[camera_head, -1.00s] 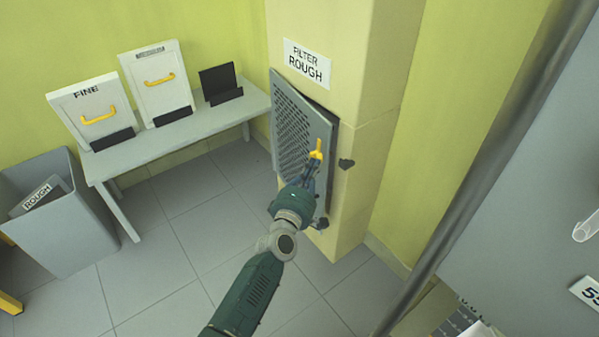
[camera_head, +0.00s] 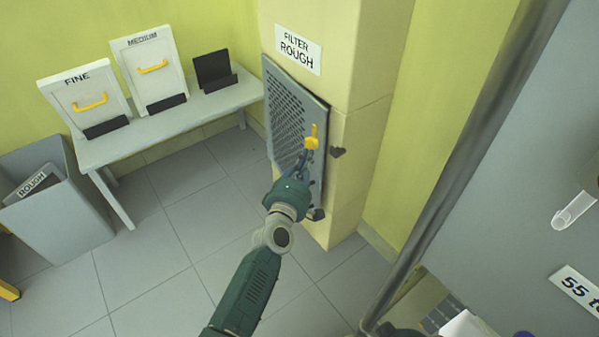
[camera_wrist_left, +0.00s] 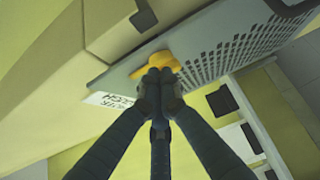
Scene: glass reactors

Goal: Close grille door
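The grey perforated grille door (camera_head: 283,112) is on the front of the cream column, below a "FILTER ROUGH" sign. It stands slightly ajar, with a narrow dark gap at its upper edge. Its yellow handle (camera_head: 313,137) is on the right side of the door. My left gripper (camera_head: 306,158) is at this handle. In the left wrist view, the fingers (camera_wrist_left: 158,80) come together on the yellow handle (camera_wrist_left: 157,62), in front of the grille door (camera_wrist_left: 225,45); the fingertips partly hide the handle. My right gripper is not in view.
A grey table (camera_head: 200,108) at the left holds FINE (camera_head: 88,98) and MEDIUM (camera_head: 150,70) filter panels. A grey bin (camera_head: 62,225) holds a ROUGH panel (camera_head: 38,182). A metal pole (camera_head: 465,140) stands at the right. The tiled floor between is clear.

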